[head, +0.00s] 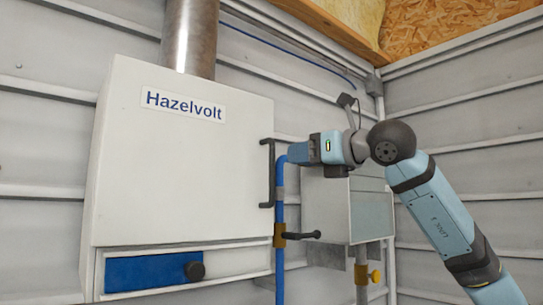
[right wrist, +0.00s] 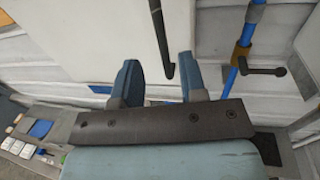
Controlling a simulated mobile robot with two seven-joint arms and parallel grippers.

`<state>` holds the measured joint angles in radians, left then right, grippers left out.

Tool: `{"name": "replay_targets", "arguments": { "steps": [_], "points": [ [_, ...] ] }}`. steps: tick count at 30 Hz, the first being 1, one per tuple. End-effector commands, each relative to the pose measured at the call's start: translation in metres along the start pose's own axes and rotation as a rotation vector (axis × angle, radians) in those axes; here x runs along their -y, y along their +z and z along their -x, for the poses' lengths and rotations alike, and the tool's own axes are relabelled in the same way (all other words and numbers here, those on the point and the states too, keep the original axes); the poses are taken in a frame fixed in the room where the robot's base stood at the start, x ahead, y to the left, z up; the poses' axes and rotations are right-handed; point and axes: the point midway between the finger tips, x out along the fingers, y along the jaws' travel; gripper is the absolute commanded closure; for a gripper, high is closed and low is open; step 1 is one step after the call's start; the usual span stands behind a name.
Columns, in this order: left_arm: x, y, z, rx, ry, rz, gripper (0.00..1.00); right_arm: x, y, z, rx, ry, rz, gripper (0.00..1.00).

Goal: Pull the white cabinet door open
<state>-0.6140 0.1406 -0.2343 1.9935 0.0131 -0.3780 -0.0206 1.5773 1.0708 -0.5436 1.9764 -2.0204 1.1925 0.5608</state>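The white cabinet door (head: 170,165) carries a "Hazelvolt" label and looks closed in the head view. Its black vertical handle (head: 268,175) is at the door's right edge. My right gripper (head: 292,153) is just right of the handle's upper part, with its fingers pointing left toward it. In the right wrist view the fingers (right wrist: 158,72) are apart, and the lower end of the dark handle (right wrist: 162,40) appears between them in the picture. I cannot tell whether the handle is in between them in depth; no grip on it shows. My left gripper is not in view.
A blue vertical pipe (head: 280,215) with a brass valve and black lever (head: 302,235) runs close to the handle's right. A grey box (head: 345,210) hangs behind my right arm. A blue panel (head: 150,270) with a black knob is below the door. A metal flue (head: 190,40) rises above.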

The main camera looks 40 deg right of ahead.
Motion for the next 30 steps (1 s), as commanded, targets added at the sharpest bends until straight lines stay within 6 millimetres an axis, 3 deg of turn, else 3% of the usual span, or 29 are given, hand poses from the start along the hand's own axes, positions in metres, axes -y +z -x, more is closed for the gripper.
{"name": "replay_targets", "arguments": {
  "steps": [6,12,25,30],
  "points": [
    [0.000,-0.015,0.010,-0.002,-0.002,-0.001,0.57,-0.001,0.003,-0.047,-0.003,0.003,-0.002,0.61],
    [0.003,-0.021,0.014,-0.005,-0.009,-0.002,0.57,0.000,0.001,-0.074,-0.002,0.002,-0.002,0.61],
    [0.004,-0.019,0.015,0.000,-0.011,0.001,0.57,0.000,-0.001,-0.083,0.000,0.002,-0.001,0.61],
    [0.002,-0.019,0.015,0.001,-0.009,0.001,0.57,0.000,-0.001,-0.083,0.000,0.002,-0.001,1.00]
  ]
}}
